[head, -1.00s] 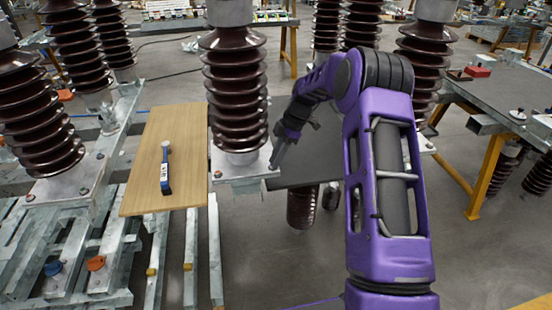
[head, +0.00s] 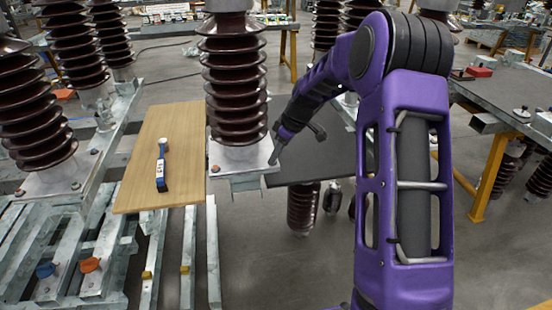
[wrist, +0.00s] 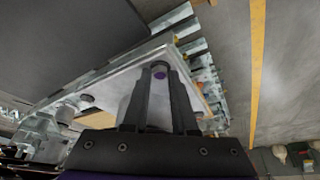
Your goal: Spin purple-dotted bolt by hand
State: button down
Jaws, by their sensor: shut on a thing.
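In the head view my gripper (head: 273,160) points down at the right corner of the grey metal base plate (head: 226,181) under a brown ribbed insulator (head: 236,90). The bolt cannot be made out there.
Another bolt (head: 215,168) sits at the plate's front left. A wooden board (head: 182,125) carries a blue-handled tool (head: 160,168). A dark tabletop (head: 318,155) lies right of the plate. A yellow-legged table (head: 490,170) stands farther right.

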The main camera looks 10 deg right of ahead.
jog(key=m, duration=0.1)
jog(key=m+h, duration=0.1)
jog(key=m, duration=0.1)
jog(key=m+t+b, duration=0.1)
jog(key=shift+s+a+m, duration=0.15)
jog(key=shift+a+m, duration=0.1)
jog(key=shift+m, duration=0.05)
jog(key=m+h, duration=0.1)
jog(key=m, duration=0.2)
jog(key=shift+a+r+m+t+h+p, duration=0.2)
jog(key=shift+m+t+h+p, duration=0.1)
jog(key=shift+h+p, duration=0.1)
jog(key=m, duration=0.1)
jog(key=m+h+p, duration=0.1)
jog(key=m, duration=0.1)
jog(key=m+h+p, duration=0.1)
jog(key=m, duration=0.1)
jog(key=shift+a, duration=0.25)
jog(key=shift+f+m+h+p, duration=0.1)
jog(key=shift+m+h+p, duration=0.65)
jog(key=shift+m, duration=1.05)
jog(key=shift+m, duration=0.3)
jog(key=c, duration=0.7)
grip_release()
